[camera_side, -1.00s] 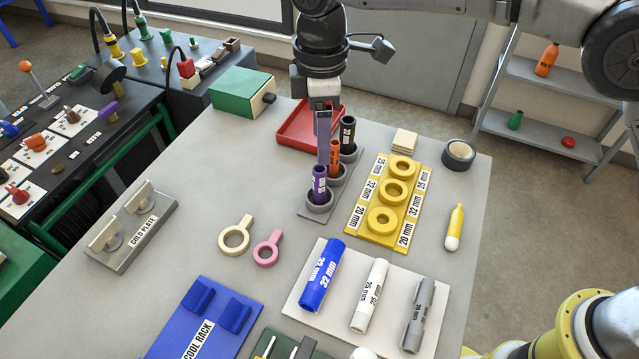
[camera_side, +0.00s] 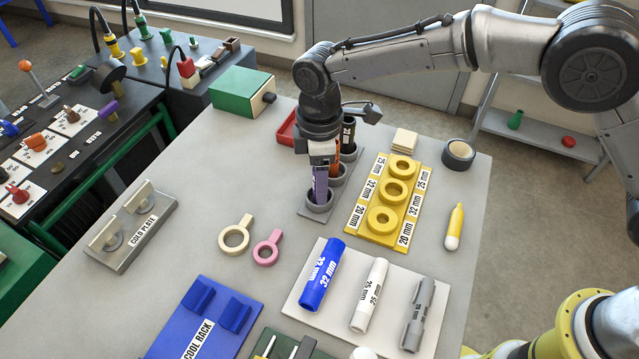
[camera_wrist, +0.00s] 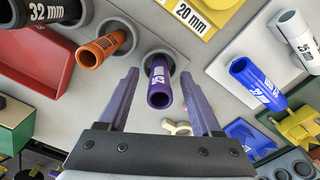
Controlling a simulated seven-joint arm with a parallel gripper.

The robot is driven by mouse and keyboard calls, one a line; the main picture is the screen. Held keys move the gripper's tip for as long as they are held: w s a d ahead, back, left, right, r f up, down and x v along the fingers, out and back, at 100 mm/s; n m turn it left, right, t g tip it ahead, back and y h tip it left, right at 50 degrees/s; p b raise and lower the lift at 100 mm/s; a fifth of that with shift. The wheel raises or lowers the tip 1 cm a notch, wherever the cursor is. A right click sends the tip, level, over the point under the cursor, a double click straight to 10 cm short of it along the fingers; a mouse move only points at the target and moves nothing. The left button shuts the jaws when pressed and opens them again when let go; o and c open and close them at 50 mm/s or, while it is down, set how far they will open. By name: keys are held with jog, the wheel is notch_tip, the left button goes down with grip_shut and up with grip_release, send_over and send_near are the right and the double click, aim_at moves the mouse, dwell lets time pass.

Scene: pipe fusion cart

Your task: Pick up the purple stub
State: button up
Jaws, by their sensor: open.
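The purple stub (camera_wrist: 160,84) stands upright in a grey cup of a small rack. In the wrist view its open top end faces the camera, between and a little beyond my two finger tips. My gripper (camera_wrist: 160,80) is open, with one purple-grey finger on each side of the stub and a visible gap to each. In the side view my gripper (camera_side: 320,175) is low over the front cup (camera_side: 319,205), and its finger hides most of the stub.
An orange stub (camera_wrist: 103,48) and a black stub (camera_wrist: 48,12) stand in the neighbouring cups, close to my left finger in the wrist view. A yellow ring block (camera_side: 382,217) lies to the right, a red tray (camera_side: 287,130) behind. Cream (camera_side: 234,238) and pink (camera_side: 267,249) rings lie in front.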

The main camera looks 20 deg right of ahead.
grip_shut()
jog(key=shift+r, duration=0.2)
dwell(0.5)
